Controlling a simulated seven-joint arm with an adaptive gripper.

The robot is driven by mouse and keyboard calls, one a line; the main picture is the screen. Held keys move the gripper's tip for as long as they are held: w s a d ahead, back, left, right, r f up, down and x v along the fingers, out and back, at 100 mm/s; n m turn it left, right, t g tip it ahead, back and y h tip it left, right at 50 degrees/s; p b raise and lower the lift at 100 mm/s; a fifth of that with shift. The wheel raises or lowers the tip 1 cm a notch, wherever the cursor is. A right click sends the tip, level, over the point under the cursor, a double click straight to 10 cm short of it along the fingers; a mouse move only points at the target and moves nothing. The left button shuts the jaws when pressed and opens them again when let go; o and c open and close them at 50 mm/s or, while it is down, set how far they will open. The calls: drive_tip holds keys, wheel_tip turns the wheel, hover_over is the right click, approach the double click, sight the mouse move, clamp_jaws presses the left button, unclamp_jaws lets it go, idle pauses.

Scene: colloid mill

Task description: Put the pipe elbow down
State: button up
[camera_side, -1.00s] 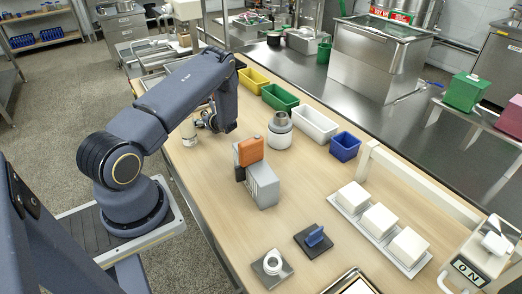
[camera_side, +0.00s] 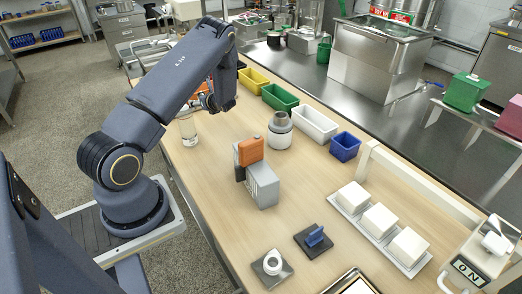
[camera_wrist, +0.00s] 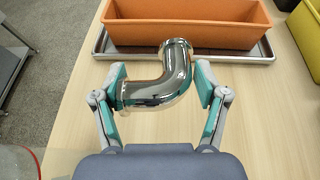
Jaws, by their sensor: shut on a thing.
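The pipe elbow (camera_wrist: 165,85) is a shiny metal bend with flanged ends, in the middle of the wrist view. My gripper (camera_wrist: 163,88) is shut on it, with one teal-padded finger at each side. In the wrist view the elbow covers part of the front edge of a metal tray (camera_wrist: 225,58) that carries an orange bin (camera_wrist: 190,28). I cannot tell the gap between the elbow and the table. In the side view my gripper (camera_side: 205,100) is at the far left of the table, and the elbow is hard to make out there.
A glass beaker (camera_side: 188,130) stands near the table's left edge, just in front of my gripper. A yellow bin (camera_side: 253,80), a green bin (camera_side: 280,97) and a white bin (camera_side: 315,124) line the back edge. The orange-and-grey mill (camera_side: 260,175) stands mid-table.

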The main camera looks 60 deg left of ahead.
drive_tip(key=shift+w+d+r+m+t, duration=0.15)
drive_tip(key=shift+d+r+m+t, duration=0.75)
drive_tip(key=shift+d+r+t, duration=0.25)
drive_tip(key=w+d+r+m+t, duration=0.2)
drive_tip(key=d+m+t, duration=0.15)
drive_tip(key=d, duration=0.25)
hover_over(234, 113)
drive_tip(key=shift+t+h, duration=0.3)
drive_tip(key=shift+h, duration=0.1)
drive_tip(key=f, duration=0.8)
drive_tip(key=shift+s+d, duration=0.25)
drive_tip(key=shift+s, duration=0.15)
drive_tip(key=shift+w+a+f, duration=0.2)
drive_tip(key=shift+w+f, duration=0.15)
drive_tip(key=shift+f, duration=0.15)
drive_tip(key=shift+w+a+f, duration=0.1)
drive_tip(key=shift+f, duration=0.8)
drive_tip(key=shift+w+a+f, duration=0.1)
drive_tip(key=shift+f, duration=0.8)
drive_tip(key=shift+f, duration=0.15)
drive_tip(key=o, duration=1.3)
drive_tip(key=shift+c, duration=0.2)
